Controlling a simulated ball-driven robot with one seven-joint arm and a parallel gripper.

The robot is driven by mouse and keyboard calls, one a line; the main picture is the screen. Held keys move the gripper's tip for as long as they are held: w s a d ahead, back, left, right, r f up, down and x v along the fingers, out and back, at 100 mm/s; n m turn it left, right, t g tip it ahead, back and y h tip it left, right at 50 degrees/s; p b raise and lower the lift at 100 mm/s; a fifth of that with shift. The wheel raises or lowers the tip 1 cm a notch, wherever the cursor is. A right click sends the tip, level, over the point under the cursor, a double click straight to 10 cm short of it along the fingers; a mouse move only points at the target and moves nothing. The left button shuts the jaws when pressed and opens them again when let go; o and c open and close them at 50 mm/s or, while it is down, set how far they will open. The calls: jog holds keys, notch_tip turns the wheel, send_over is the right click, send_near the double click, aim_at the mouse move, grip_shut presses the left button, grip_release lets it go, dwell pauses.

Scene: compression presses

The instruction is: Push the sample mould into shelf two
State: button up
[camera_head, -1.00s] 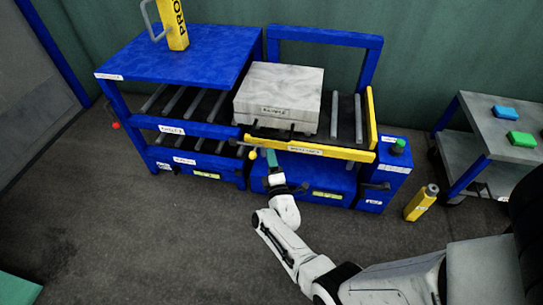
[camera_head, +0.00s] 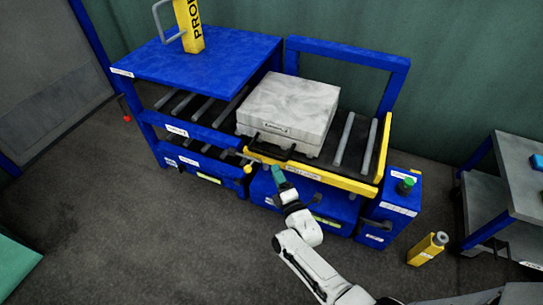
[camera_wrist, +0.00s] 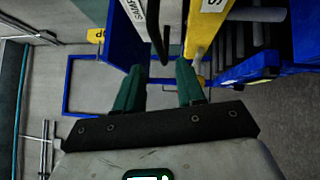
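The sample mould (camera_head: 290,105) is a pale grey, marbled block with a label and dark handle on its front. It sits level on the roller table (camera_head: 345,185) with the yellow front rail, beside the blue rack (camera_head: 200,62). The rack's roller levels (camera_head: 205,105) open towards the mould; their labels are too small to read. My gripper (camera_head: 278,172) is just in front of the yellow rail, below the mould's handle (camera_head: 270,150). In the wrist view, its teal fingers (camera_wrist: 160,88) are apart, with a dark rod beyond them. Contact with the handle cannot be told.
A yellow tool with a grey handle (camera_head: 189,28) stands on the rack top. A blue box with a green button (camera_head: 405,186) adjoins the table's right side.

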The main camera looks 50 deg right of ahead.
aim_at(269, 155)
jog(key=shift+b+x, duration=1.45)
jog(key=shift+x, duration=2.6)
jog(key=shift+c, duration=0.4)
grip_shut()
